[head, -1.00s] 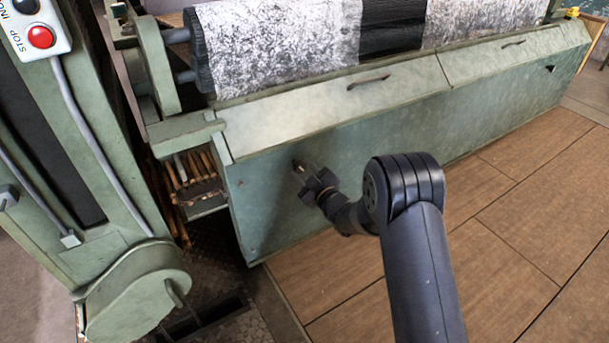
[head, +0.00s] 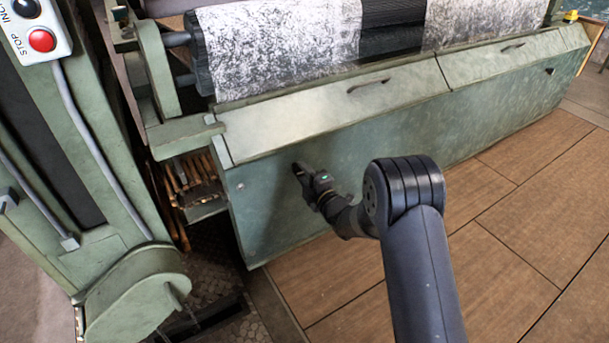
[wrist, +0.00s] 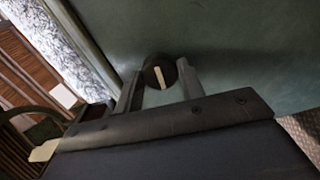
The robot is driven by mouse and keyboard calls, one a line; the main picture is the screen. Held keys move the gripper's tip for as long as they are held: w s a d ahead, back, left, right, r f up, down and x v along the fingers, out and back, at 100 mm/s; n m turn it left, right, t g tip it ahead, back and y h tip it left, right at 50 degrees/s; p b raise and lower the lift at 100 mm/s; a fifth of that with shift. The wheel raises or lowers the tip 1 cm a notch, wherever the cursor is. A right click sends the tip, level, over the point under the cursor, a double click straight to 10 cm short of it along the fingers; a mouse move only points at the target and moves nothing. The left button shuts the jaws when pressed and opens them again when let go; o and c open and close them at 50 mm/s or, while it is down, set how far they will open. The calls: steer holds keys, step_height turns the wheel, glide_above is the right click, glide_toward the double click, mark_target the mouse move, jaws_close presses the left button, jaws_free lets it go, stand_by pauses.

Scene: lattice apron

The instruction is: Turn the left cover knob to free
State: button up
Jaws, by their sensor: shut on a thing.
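The left cover knob (wrist: 160,71) is a dark round knob with a pale bar mark across its face, set on the green front cover (head: 300,200). In the wrist view it sits between the two fingers of my gripper (wrist: 159,80), which is shut on it. The pale bar looks nearly in line with the fingers, tilted slightly. In the head view my gripper (head: 298,168) reaches the left part of the cover, and the knob there is mostly hidden by the fingers.
Sloping lids with dark handles (head: 368,84) run above the cover, below a speckled roll (head: 275,45). A green side frame with a stop button (head: 41,40) stands at left. A dark fitting (head: 549,69) is at the cover's far right. Wooden floor (head: 500,210) in front is clear.

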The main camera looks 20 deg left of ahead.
steer(key=shift+n, duration=0.7)
steer(key=o, duration=1)
steer(key=p+v, duration=0.3)
steer(key=v, duration=0.7)
steer(key=shift+s+d, duration=0.25)
